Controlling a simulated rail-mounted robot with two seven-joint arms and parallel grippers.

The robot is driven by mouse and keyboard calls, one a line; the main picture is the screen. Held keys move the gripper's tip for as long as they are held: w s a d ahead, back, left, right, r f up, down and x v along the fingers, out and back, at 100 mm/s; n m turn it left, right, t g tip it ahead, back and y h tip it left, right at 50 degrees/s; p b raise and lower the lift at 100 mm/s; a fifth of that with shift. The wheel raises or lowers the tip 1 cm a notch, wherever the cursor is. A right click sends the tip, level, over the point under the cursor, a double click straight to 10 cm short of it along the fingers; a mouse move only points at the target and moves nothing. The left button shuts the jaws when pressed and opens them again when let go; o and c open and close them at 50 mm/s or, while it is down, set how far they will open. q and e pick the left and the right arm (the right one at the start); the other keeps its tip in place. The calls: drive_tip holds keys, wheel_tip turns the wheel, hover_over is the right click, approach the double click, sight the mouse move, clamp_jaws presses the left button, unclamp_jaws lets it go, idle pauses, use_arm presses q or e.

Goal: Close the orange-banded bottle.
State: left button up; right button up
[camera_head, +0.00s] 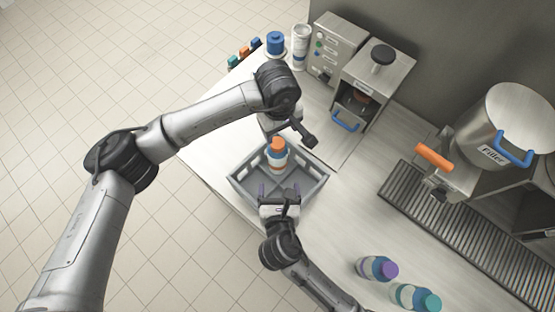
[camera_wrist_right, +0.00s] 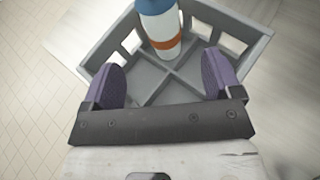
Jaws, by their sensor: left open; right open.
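The orange-banded bottle (camera_head: 278,158) stands upright in a grey divided crate (camera_head: 236,180), with an orange cap on top above a blue shoulder. In the right wrist view its white body with the orange band (camera_wrist_right: 163,44) shows, and its top is cut off by the frame edge. My left gripper (camera_head: 277,133) is open just above the cap; its fingertips are hard to make out. My right gripper (camera_head: 280,190) is open at the near side of the crate, its purple fingers (camera_wrist_right: 162,80) apart and empty, short of the bottle.
A blue-topped container (camera_head: 275,43), a white cylinder (camera_head: 299,46) and a machine (camera_head: 368,85) stand at the back. The filler (camera_head: 500,130) is at the right.

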sight(278, 161)
use_arm(q)
drive_tip(key=shift+w+a+y, duration=0.25)
drive_tip(key=shift+a+y, duration=0.05)
drive_tip(key=shift+a, duration=0.1)
use_arm(e)
drive_tip(key=shift+a, duration=0.1)
drive_tip(key=shift+f, duration=0.1)
drive_tip(key=x, duration=1.3)
drive_tip(key=shift+w, duration=0.4)
